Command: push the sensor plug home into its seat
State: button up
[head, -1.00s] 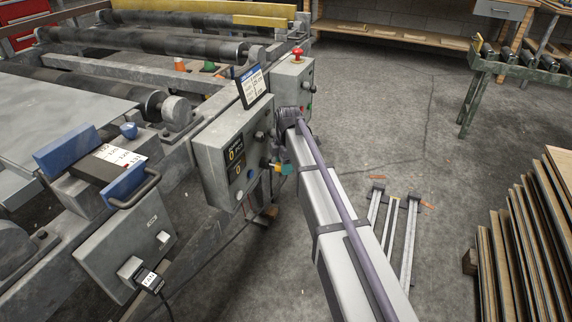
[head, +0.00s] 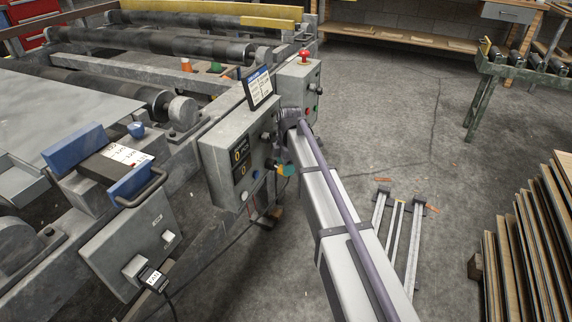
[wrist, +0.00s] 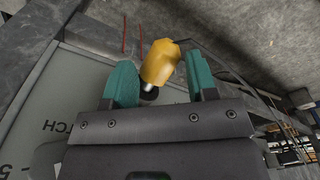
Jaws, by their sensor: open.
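A black plug with a white label (head: 152,279) and a cable hanging from it is at the lower left in the head view. It is at a pale block (head: 134,268) on the front of a grey box (head: 128,248); I cannot tell how deep it sits. My gripper (wrist: 161,80) is open, far to the right of the plug, beside the control box (head: 238,160). In the wrist view its teal fingers stand either side of a yellow knob (wrist: 160,62) with a metal shaft and black base. No grip shows. The plug is outside the wrist view.
A blue-ended block with a black handle (head: 145,189) sits above the grey box. A second control box with a red button (head: 303,54) is behind my gripper. Veneer stacks (head: 530,245) stand at the right. Metal rails (head: 395,235) lie on the open floor.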

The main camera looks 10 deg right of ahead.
jog(key=shift+w+a, duration=0.15)
jog(key=shift+w, duration=0.15)
jog(key=shift+c, duration=0.3)
jog(key=shift+r, duration=0.1)
jog(key=shift+r+p, duration=0.35)
jog(key=shift+p, duration=0.2)
jog(key=shift+o, duration=0.8)
notch_tip(320, 180, up, 10)
jog(key=d+p, duration=0.1)
jog(key=p, duration=0.9)
jog(key=shift+s, duration=0.2)
